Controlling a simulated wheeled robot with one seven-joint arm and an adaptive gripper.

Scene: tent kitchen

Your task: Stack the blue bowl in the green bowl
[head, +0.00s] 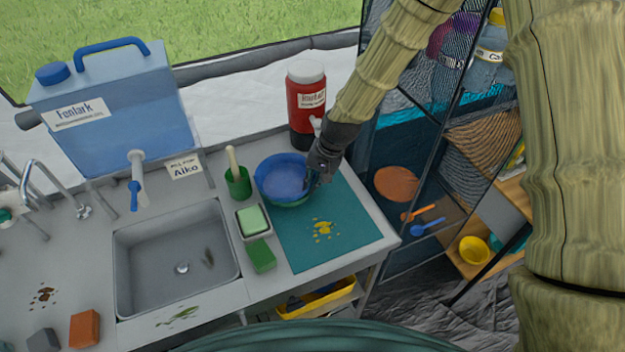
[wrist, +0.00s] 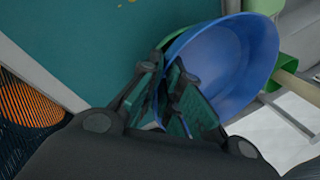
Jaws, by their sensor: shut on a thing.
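The blue bowl (head: 283,176) is at the back left of the teal mat (head: 345,235) on the counter. A strip of the green bowl (head: 293,204) shows below its front edge; the rest is hidden under the blue bowl. My gripper (head: 318,172) is at the right side of the blue bowl, shut on its rim. In the wrist view, the fingers (wrist: 172,92) pinch the near rim of the blue bowl (wrist: 232,62), and the green bowl (wrist: 200,34) shows behind it. I cannot tell whether the blue bowl rests in the green bowl or is held just above it.
A green cup (head: 238,184) with a wooden handle stands left of the bowls. A red jug (head: 306,105) stands behind. The sponge dish (head: 253,222) and a green block (head: 261,256) lie left of the mat. Yellow crumbs (head: 322,230) lie on the mat. The sink is further left.

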